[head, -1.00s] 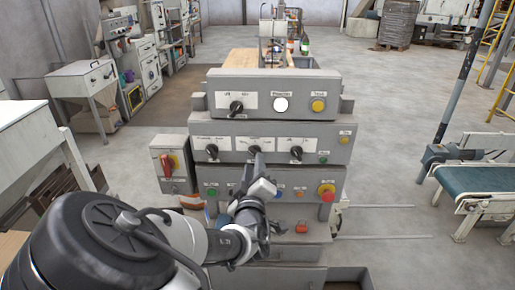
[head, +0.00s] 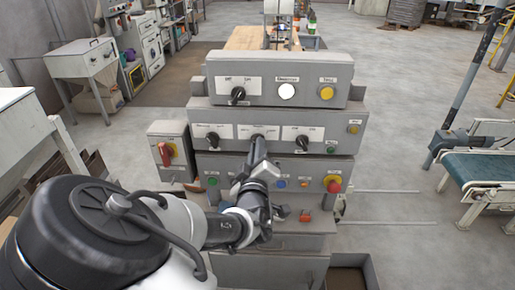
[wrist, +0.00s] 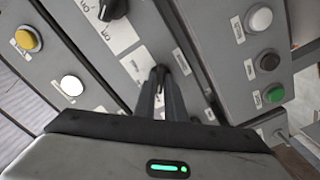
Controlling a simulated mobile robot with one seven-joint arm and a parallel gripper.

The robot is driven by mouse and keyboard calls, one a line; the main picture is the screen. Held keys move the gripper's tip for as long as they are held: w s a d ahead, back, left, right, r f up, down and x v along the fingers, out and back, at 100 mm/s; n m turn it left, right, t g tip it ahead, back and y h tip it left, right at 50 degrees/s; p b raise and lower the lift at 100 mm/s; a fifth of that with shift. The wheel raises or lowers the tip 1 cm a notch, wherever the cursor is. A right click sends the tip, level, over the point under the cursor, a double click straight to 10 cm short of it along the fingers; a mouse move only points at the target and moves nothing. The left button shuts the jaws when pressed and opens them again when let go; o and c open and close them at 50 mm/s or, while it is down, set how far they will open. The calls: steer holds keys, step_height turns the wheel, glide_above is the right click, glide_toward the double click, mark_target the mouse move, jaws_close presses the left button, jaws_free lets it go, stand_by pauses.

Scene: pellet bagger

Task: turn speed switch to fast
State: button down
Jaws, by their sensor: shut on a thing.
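The speed switch appears to be the middle black rotary knob on the second row of the grey control panel (head: 200,115); its label is too small to read. My gripper (head: 258,143) reaches up to this knob from below and hides most of it in the head view. In the wrist view my gripper (wrist: 159,78) is shut on the dark knob (wrist: 158,71), with a finger on either side. Which way its pointer is turned is hidden by the fingers.
Black knobs flank it on the left (head: 212,138) and right (head: 302,142). Another knob (head: 238,93) sits above. A red emergency button (head: 333,185) and coloured buttons lie below. A red-handled switch box (head: 166,153) stands left. A conveyor (head: 487,167) is at right.

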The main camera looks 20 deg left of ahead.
steer(key=shift+m, duration=0.3)
steer(key=m+b, duration=1.9)
steer(key=b, duration=0.4)
steer(key=shift+m, duration=0.3)
steer(key=c, duration=1.8)
jaws_free()
steer(key=shift+s, duration=0.1)
